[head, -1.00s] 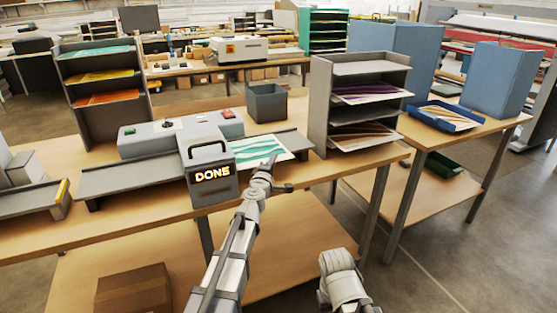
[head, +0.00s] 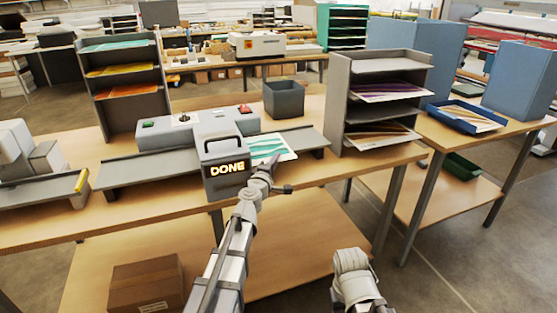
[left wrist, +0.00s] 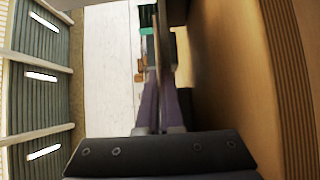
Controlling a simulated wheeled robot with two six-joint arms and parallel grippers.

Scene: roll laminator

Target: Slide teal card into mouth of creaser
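The teal card (head: 270,147), white with teal waves, lies over the right part of the grey creaser's table. Its left end meets the housing of the creaser (head: 183,133), a grey machine with a green and a red button. In the left wrist view, the fingers (left wrist: 158,95) are nearly together around a thin edge-on sheet.
A grey shelf rack (head: 378,100) stands right of the creaser. A dark open bin (head: 284,101) is behind it. Another rack (head: 122,88) with coloured sheets stands at the back left. A blue tray (head: 466,117) lies on the right table.

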